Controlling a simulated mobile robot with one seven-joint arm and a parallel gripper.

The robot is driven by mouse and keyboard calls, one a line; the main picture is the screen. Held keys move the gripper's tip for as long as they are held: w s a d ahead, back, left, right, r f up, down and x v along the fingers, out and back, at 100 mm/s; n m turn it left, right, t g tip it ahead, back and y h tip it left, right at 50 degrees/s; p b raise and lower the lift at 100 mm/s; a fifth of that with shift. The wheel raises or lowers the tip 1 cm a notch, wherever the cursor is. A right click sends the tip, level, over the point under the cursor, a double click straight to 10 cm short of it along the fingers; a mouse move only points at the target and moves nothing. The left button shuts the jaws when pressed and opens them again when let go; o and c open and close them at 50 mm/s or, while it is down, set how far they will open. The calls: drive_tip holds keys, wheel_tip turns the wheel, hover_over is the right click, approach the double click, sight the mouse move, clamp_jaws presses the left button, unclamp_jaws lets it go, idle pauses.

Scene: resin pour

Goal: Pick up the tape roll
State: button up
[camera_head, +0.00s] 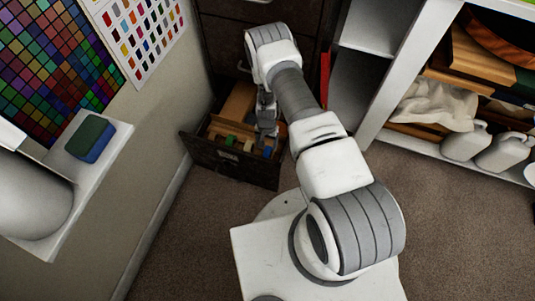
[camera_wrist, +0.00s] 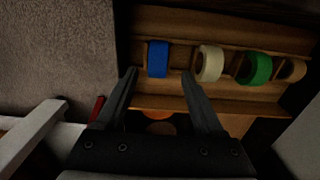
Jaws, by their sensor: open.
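Several tape rolls stand in a row in a wooden holder inside the open drawer: a blue roll (camera_wrist: 157,58), a cream roll (camera_wrist: 210,64), a green roll (camera_wrist: 255,68) and a tan roll (camera_wrist: 291,70). The task does not say which roll it means. My gripper (camera_wrist: 159,74) is open and empty. In the wrist view its fingertips are spread to either side of the blue roll, whose body shows just beyond them; I cannot tell the remaining depth. In the head view my gripper (camera_head: 266,130) reaches down into the drawer and partly hides the rolls.
The dark drawer (camera_head: 228,163) stands open by the left wall, its walls close around my gripper. Orange round things (camera_wrist: 155,114) lie below the holder. A white shelf (camera_head: 400,75) stands to the right. The carpet (camera_head: 440,210) in front is clear.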

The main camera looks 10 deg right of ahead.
sight(267, 150)
wheel_tip(267, 150, down, 4)
drive_tip(key=shift+s+d+r+b, duration=0.1)
drive_tip(key=shift+s+b, duration=0.05)
drive_tip(key=shift+b, duration=0.5)
clamp_jaws()
